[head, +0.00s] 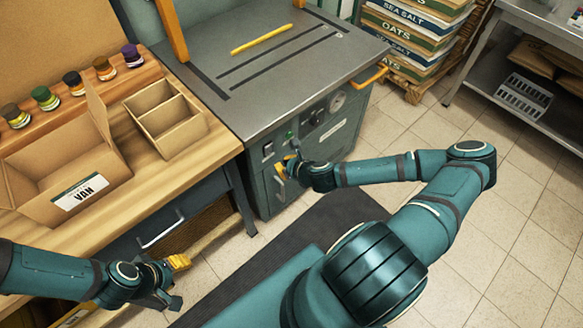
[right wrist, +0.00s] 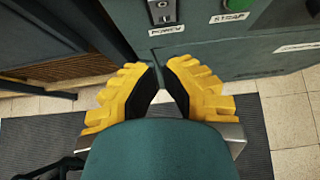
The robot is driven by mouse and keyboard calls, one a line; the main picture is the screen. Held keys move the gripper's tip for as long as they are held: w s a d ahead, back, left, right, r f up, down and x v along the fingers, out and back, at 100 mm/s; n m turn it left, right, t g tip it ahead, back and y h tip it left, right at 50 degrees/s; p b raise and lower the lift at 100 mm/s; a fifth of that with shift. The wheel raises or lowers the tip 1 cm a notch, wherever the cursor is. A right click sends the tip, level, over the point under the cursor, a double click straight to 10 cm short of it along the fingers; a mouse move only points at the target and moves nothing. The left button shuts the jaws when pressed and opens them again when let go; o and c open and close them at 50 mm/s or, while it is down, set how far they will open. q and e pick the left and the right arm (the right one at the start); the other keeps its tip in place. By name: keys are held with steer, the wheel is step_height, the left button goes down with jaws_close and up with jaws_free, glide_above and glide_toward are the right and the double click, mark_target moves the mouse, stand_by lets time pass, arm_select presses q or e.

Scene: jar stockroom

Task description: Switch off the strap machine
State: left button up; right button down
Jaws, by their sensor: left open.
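The strap machine (head: 262,95) is a grey-topped, dark green cabinet with a control panel on its front. In the right wrist view its power switch (right wrist: 162,12) is a metal plate above the POWER label, cut off by the top edge; its position cannot be told. The green STRAP button (right wrist: 232,3) is to the right. My right gripper (right wrist: 161,62) has its yellow fingers drawn together, empty, just below the switch and apart from it. In the head view my right gripper (head: 283,166) is before the panel. My left gripper (head: 180,280) is open and empty beside the bench.
A wooden bench (head: 150,165) with an open VAN carton (head: 45,190), a divided box (head: 165,125) and several small jars stands left of the machine. A yellow bar (head: 262,38) lies on the machine top.

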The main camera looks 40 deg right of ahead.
mark_target(267, 153)
steer(key=w, duration=0.1)
steer(key=w+f, duration=0.1)
steer(key=w, duration=0.1)
steer(key=w+b, duration=0.1)
steer(key=w, duration=0.1)
steer(key=shift+a+f, duration=0.2)
steer(key=shift+f, duration=0.05)
steer(key=shift+w+r, duration=0.1)
steer(key=shift+w, duration=0.55)
